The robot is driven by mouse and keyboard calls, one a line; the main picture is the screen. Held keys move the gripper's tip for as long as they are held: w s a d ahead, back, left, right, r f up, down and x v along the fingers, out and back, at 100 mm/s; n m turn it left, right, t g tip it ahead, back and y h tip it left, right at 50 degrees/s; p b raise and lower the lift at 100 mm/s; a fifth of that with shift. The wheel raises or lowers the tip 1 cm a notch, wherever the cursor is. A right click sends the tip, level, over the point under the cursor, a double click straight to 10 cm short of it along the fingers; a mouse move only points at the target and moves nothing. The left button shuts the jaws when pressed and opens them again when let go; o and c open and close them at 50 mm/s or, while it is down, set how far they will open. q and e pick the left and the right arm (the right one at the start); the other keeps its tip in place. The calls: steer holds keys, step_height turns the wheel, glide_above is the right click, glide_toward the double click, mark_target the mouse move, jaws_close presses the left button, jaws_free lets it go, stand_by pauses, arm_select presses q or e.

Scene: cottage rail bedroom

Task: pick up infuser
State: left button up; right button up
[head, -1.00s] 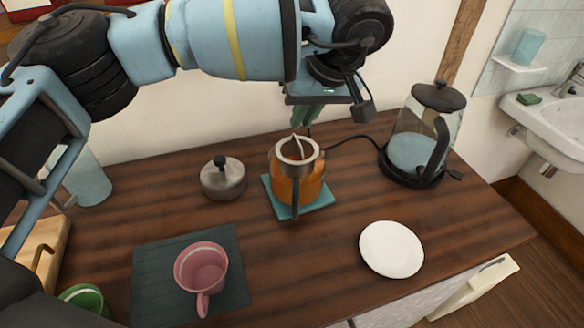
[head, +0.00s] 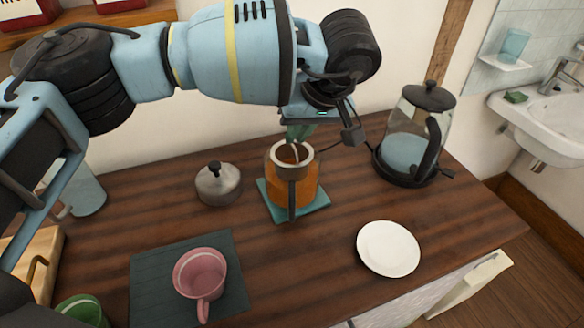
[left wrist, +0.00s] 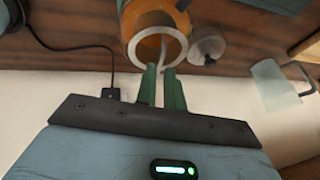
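The infuser (head: 296,151) sits inside the glass teapot of orange tea (head: 309,190); only its thin upright handle shows above the opening, and its lower part is hidden. The teapot stands on a teal mat (head: 321,205). My left gripper (head: 298,133) points down just above the teapot's mouth. In the left wrist view its two green fingers (left wrist: 163,90) are apart, with the infuser's handle (left wrist: 162,58) reaching toward the gap between them. Whether they touch it I cannot tell. My right gripper is not in view.
A grey lid (head: 218,184) lies left of the teapot. A kettle (head: 412,140) stands to the right, its cord running behind. A white plate (head: 388,248) and a pink cup (head: 200,272) on a dark mat (head: 150,292) are in front. Bare wood lies between them.

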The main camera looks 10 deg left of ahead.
arm_select(q)
steer(key=x, duration=0.4)
steer(key=shift+w+a+f, duration=0.15)
steer(key=shift+f, duration=0.05)
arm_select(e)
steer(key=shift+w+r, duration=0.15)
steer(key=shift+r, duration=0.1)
arm_select(q)
steer(key=shift+c, duration=0.4)
jaws_close()
steer(key=shift+r, duration=0.1)
